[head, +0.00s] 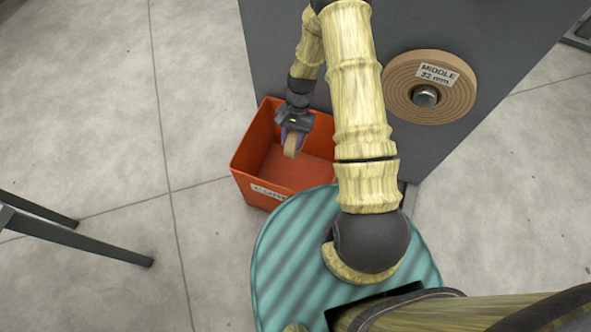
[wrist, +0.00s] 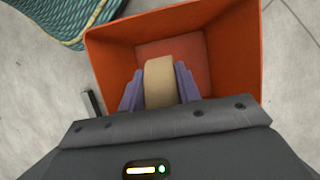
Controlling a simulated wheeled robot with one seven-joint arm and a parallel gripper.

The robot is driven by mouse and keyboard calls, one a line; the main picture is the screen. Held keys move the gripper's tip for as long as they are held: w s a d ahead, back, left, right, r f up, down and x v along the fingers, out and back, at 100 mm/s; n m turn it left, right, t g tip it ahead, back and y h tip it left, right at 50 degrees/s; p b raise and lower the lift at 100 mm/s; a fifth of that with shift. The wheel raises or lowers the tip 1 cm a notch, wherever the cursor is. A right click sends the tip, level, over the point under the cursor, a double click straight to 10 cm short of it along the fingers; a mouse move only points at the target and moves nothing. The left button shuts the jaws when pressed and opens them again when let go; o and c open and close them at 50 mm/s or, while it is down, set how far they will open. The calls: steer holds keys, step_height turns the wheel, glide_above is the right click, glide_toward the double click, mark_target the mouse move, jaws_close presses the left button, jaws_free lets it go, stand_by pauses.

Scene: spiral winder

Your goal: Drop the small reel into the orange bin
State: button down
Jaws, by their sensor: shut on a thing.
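The orange bin (head: 257,145) stands on the floor in front of a dark grey machine, with a partly hidden white label on its near wall. My gripper (head: 291,143) is over the bin's opening, pointing down. It is shut on the small tan reel (head: 290,149). In the wrist view the reel (wrist: 160,82) sits between the purple fingers of my gripper (wrist: 160,88), with the bin (wrist: 110,57) around and below it. The bin floor under the reel looks bare where it shows. My arm hides the bin's right side in the head view.
A large tan reel (head: 402,87) labelled "MIDDLE 32 mm" sits on a spindle on the grey machine (head: 494,50). Dark legs (head: 90,241) of some furniture stand at the left. The tiled floor left of the bin is clear.

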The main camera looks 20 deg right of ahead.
step_height(320, 180, down, 6)
steer(key=b, duration=0.5)
steer(key=shift+b, duration=0.3)
steer(key=c, duration=0.9)
jaws_free()
steer(key=shift+r, duration=0.1)
steer(key=p+v, duration=0.4)
steer(key=v, duration=1.3)
steer(key=shift+r, duration=0.15)
